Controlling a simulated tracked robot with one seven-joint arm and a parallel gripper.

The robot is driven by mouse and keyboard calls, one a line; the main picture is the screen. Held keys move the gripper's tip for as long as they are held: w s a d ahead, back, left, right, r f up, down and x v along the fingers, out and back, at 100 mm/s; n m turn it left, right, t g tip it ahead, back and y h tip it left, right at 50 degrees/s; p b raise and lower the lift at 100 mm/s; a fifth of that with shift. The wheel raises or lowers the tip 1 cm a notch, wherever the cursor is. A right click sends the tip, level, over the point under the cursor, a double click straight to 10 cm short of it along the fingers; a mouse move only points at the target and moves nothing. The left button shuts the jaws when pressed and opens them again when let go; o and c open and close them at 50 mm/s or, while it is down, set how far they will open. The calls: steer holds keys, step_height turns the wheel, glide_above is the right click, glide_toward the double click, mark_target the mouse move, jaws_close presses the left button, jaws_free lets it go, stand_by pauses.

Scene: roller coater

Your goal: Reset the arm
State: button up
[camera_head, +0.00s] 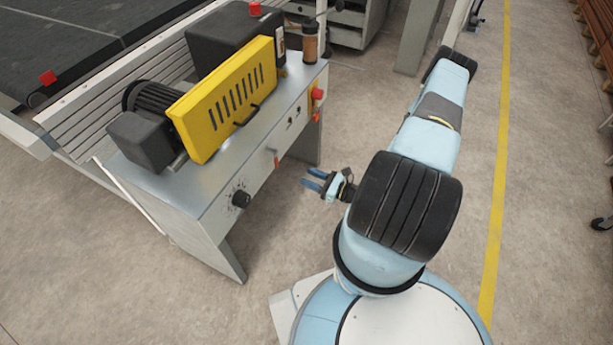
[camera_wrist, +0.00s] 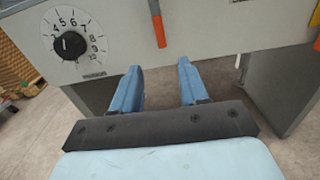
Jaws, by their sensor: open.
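My gripper (camera_head: 311,179) is open and empty, in front of the roller coater's front panel and apart from it in the head view. In the wrist view, its two blue fingers (camera_wrist: 160,82) point toward the panel's lower edge with a clear gap between them. My arm is folded, with its elbow reaching up and to the right. The roller coater (camera_head: 205,205) stands on the left, with a yellow guard and a dark motor on top.
A black dial (camera_wrist: 70,45) with a numbered scale and an orange-tipped lever (camera_wrist: 157,30) sit on the panel near my fingers. Open floor (camera_head: 470,200) with a yellow line lies to the right.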

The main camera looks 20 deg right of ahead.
steer(key=shift+r, duration=0.1)
stand_by(0.4)
step_height(320, 180, up, 30)
steer(key=w+a+n+g, duration=0.1)
steer(key=n+g, duration=1.4)
steer(key=n, duration=0.3)
steer(key=s+r+n+t+h, duration=0.2)
steer(key=s+r+n+h, duration=0.1)
steer(key=r, duration=0.6)
steer(key=s+r+n+t+h, duration=0.3)
steer(key=s+r+h, duration=0.2)
steer(key=r, duration=0.5)
steer(key=s+r+n+t+h, duration=0.2)
steer(key=s+r+n+h, duration=0.1)
steer(key=s+r, duration=0.4)
steer(key=shift+s+d+r+n+h, duration=0.2)
steer(key=shift+d+r+n+h, duration=0.3)
steer(key=shift+r, duration=1.15)
steer(key=shift+s+a, duration=0.15)
